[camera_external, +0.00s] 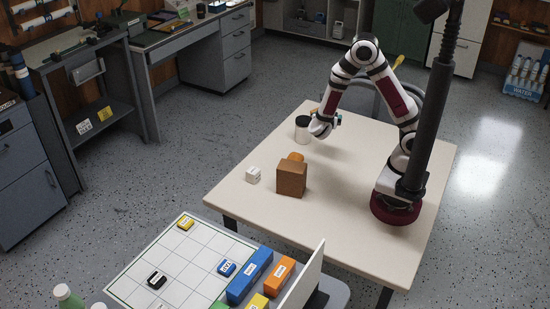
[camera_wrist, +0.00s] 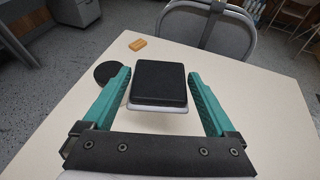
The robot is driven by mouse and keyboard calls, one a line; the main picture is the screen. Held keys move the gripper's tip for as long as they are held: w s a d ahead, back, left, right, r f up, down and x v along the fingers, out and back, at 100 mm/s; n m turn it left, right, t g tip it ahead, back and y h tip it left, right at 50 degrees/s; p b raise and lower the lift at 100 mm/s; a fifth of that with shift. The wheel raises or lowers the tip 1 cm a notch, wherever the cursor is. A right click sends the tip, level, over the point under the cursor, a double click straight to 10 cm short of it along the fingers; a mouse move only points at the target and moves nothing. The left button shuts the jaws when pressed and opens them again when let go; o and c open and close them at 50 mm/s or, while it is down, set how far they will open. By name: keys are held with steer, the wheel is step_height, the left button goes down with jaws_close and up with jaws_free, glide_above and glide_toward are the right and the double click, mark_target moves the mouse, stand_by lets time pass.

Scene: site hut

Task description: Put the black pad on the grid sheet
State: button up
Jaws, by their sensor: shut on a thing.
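In the wrist view, my gripper (camera_wrist: 158,85) is shut on the black pad (camera_wrist: 160,82), a squarish black block with a pale lower edge, between its teal fingers. In the external view, my gripper (camera_external: 328,124) is low over the far part of the pale table, beside the jar; the pad is not clearly visible there. I cannot tell whether the pad touches the table. The white grid sheet (camera_external: 205,243) lies on a separate surface at the lower left. It holds a yellow block (camera_external: 185,223), a blue block (camera_external: 226,268) and a labelled black block (camera_external: 156,280).
A white jar with a dark lid (camera_external: 302,128) stands next to my gripper. A brown box (camera_external: 292,179), an orange round thing (camera_external: 296,157) and a white cube (camera_external: 253,175) stand nearer the grid sheet. Blue and orange blocks (camera_external: 279,275) border the sheet's right side.

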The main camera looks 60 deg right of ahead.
steer(key=w+a+n+t+y, duration=0.3)
steer(key=w+a+n+t, duration=0.2)
steer(key=w+a, duration=0.4)
steer(key=w+a+n+t+y, duration=0.2)
steer(key=w+a+n+y, duration=0.1)
steer(key=a, duration=0.5)
steer(key=w+a+n+t+y, duration=0.2)
steer(key=w+a+n, duration=0.15)
steer(key=a, duration=0.35)
steer(key=n+y, duration=0.8)
steer(key=y, duration=0.2)
glide_above(205, 253)
step_height(205, 253, down, 12)
steer(key=shift+w+d+r, duration=0.1)
steer(key=shift+f, duration=1.95)
